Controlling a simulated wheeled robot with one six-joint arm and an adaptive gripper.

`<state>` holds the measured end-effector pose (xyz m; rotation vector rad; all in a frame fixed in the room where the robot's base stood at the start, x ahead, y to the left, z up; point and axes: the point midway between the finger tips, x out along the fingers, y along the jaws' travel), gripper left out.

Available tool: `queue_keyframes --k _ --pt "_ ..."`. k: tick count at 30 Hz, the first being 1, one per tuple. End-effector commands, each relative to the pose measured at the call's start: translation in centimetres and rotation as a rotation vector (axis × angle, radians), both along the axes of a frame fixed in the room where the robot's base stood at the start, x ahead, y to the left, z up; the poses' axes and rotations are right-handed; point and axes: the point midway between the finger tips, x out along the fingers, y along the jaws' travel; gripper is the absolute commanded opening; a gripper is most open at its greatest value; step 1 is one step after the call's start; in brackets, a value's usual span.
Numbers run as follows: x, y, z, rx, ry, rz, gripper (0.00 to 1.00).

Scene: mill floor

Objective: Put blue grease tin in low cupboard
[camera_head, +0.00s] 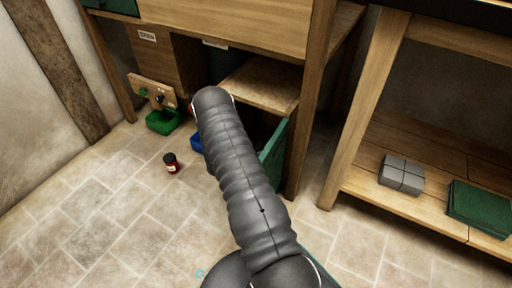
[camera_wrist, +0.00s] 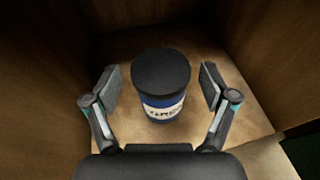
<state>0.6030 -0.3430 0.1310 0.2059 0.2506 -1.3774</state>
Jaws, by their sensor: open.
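The blue grease tin (camera_wrist: 162,108) has a black lid and a pale lettered label, and stands upright on a wooden floor inside a wooden compartment in the wrist view. My gripper (camera_wrist: 161,84) is open, with one finger on each side of the tin and a visible gap on both sides. In the head view my arm reaches into the low cupboard (camera_head: 262,82) under the bench and hides the gripper and tin. A green door panel (camera_head: 274,155) stands open at the cupboard's right.
A small dark jar with a red label (camera_head: 171,163) stands on the tiled floor. A green bin (camera_head: 163,122) and a partly hidden blue bin (camera_head: 196,142) are near the bench. A right-hand shelf holds grey blocks (camera_head: 401,175) and a green stack (camera_head: 480,207).

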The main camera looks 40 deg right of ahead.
Motion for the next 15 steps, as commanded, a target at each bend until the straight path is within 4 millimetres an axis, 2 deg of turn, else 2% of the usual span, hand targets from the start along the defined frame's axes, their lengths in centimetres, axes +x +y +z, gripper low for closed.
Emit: queue_keyframes --k 9,15 --pt "-1.0 6.0 2.0 0.0 0.0 0.003 0.84" --pt "-1.6 8.8 2.9 -0.001 0.0 0.001 0.84"
